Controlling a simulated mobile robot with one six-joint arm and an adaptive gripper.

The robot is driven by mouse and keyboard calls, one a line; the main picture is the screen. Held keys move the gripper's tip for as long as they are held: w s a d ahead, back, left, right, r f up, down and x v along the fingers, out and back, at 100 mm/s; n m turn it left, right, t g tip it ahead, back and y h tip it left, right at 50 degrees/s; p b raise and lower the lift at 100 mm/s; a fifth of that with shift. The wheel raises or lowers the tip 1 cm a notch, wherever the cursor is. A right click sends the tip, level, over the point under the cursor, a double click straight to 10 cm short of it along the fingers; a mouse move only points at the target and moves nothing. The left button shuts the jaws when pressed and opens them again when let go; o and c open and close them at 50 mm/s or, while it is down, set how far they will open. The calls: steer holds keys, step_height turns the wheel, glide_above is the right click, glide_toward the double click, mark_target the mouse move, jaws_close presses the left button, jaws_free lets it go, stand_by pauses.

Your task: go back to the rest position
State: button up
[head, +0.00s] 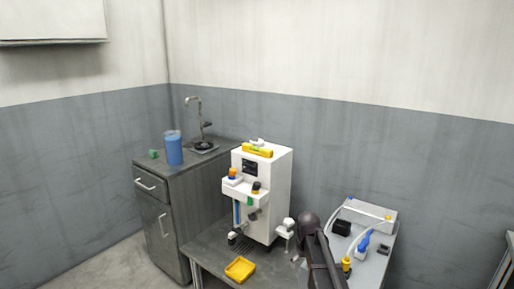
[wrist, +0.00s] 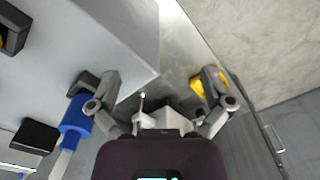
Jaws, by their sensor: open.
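My gripper (wrist: 147,80) shows in the wrist view with its two grey fingers spread wide apart. It is open, and nothing is between the fingertips. Below the fingers lies the corner of a pale grey surface and, beyond its edge, a darker metal top. In the head view my dark arm rises at the lower middle, to the right of the white machine (head: 281,190). I cannot make out the fingers clearly there.
A yellow tray (head: 240,268) lies on the bench before the machine. A grey unit (head: 372,213) with hoses and blue parts stands right of my arm. A blue container (head: 173,149) stands on the sink cabinet (head: 165,197) at left. Floor is clear at lower left.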

steer(key=s+m, duration=0.3)
steer(key=s, duration=1.7)
step_height(320, 180, down, 10)
steer(key=b, duration=1)
step_height(320, 180, up, 36)
steer(key=w+p, duration=0.1)
steer(key=p, duration=3.4)
steer(key=shift+d+f, duration=0.15)
steer(key=shift+f, duration=0.1)
